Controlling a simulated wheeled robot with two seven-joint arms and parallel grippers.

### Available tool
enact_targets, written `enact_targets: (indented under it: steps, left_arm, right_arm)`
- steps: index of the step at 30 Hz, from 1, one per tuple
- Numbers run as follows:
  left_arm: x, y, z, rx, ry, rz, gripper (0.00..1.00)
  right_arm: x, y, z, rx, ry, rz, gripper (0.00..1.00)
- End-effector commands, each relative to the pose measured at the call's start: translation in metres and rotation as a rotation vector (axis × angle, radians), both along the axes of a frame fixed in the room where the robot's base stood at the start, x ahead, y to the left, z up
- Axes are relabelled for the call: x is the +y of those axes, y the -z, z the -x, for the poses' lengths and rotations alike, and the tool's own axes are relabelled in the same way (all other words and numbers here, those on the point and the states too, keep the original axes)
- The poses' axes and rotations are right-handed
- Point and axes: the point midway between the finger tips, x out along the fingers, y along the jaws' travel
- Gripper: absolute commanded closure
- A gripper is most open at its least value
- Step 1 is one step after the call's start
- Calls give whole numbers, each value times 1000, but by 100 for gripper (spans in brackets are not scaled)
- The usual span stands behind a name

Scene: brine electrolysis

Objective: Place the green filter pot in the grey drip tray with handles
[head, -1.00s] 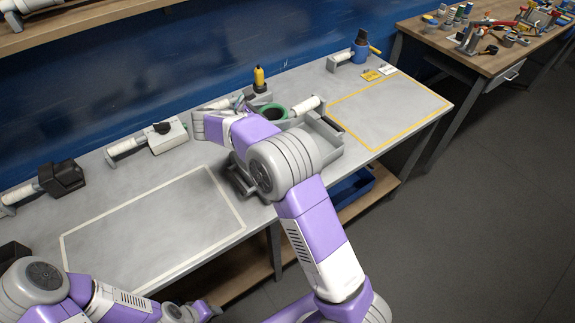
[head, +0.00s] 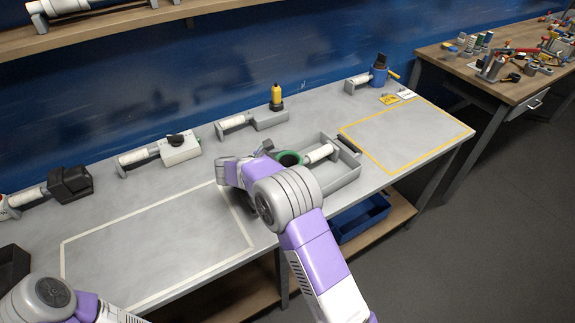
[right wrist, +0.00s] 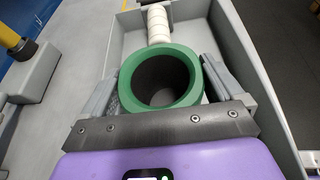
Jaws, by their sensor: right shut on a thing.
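The green filter pot (head: 290,158) has a round green rim, a dark inside and a white ribbed handle (head: 320,153) pointing right. My right gripper (right wrist: 165,85) is shut on it, one finger on each side of its body in the right wrist view. The pot is upright, over the floor of the grey drip tray (head: 345,184), toward the tray's left end. I cannot tell whether its bottom touches the tray floor. My right arm hides the tray's left part in the head view. My left gripper is out of view; only the left arm shows.
Behind the tray stands a grey block with a yellow-topped bottle (head: 277,97). A white device (head: 180,149) and a blue device (head: 379,76) stand along the back. The yellow-outlined area (head: 408,135) and white-outlined area (head: 150,245) are clear. A blue bin (head: 362,217) sits below.

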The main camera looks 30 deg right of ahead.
Motion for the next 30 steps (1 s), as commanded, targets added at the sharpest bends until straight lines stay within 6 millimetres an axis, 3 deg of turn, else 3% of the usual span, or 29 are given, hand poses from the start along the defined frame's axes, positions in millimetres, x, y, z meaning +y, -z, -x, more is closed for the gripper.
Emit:
enact_targets:
  steps: [10, 11, 12, 21, 30]
  left_arm:
    - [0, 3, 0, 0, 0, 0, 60]
    - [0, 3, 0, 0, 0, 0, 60]
    - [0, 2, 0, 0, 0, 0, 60]
    - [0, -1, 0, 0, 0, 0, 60]
    - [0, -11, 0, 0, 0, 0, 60]
  right_arm:
    - [0, 4, 0, -3, 0, 2, 52]
    - [0, 4, 0, -1, 0, 0, 3]
    - [0, 4, 0, -1, 0, 0, 0]
    - [0, 0, 0, -1, -1, 0, 0]
    - [53, -22, 7, -3, -4, -1, 0]
